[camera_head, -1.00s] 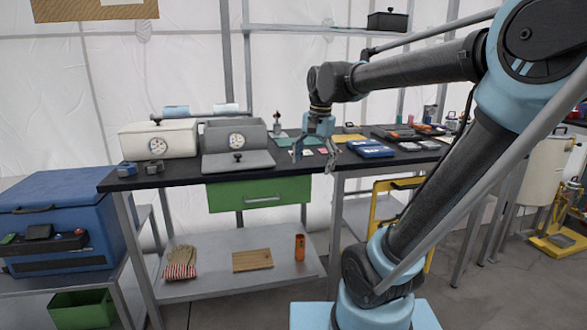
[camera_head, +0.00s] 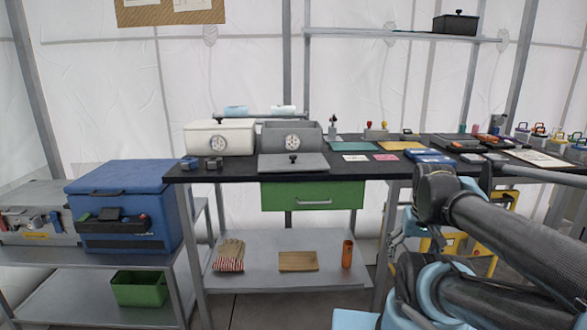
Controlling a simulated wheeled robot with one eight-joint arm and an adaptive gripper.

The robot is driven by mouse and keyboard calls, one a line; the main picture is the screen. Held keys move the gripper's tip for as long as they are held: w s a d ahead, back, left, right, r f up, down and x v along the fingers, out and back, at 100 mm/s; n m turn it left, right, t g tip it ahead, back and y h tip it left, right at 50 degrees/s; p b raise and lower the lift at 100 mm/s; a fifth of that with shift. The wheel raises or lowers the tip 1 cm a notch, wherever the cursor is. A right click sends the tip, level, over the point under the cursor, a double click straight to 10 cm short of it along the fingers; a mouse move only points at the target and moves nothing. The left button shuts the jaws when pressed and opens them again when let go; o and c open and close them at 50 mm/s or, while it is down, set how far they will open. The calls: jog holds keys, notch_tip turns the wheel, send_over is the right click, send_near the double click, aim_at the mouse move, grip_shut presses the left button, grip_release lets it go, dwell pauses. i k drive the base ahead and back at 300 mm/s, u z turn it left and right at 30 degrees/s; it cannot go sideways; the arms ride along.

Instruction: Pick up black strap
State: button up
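I cannot make out a black strap for certain in the head view. A small dark item (camera_head: 110,213) lies on the front ledge of the blue cooler (camera_head: 120,180) at the left, but I cannot tell what it is. My gripper (camera_head: 396,241) seems to show at the light blue wrist, low on the right in front of the workbench. It is partly hidden by my folded arm, and its fingers are too unclear to judge. It is well apart from the cooler.
The black workbench (camera_head: 240,175) carries a white box (camera_head: 220,138), a grey box (camera_head: 291,138) and many small items at the right. Its lower shelf (camera_head: 265,246) holds gloves (camera_head: 229,256), a board (camera_head: 298,261) and an orange cylinder (camera_head: 347,254). A green bin (camera_head: 140,289) stands under the cooler.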

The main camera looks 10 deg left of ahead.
aim_at(211, 163)
jog(key=u, duration=1.55)
jog(key=k, duration=0.55)
jog(key=z, duration=0.3)
jog(key=i, duration=1.2)
jog(key=u, duration=0.4)
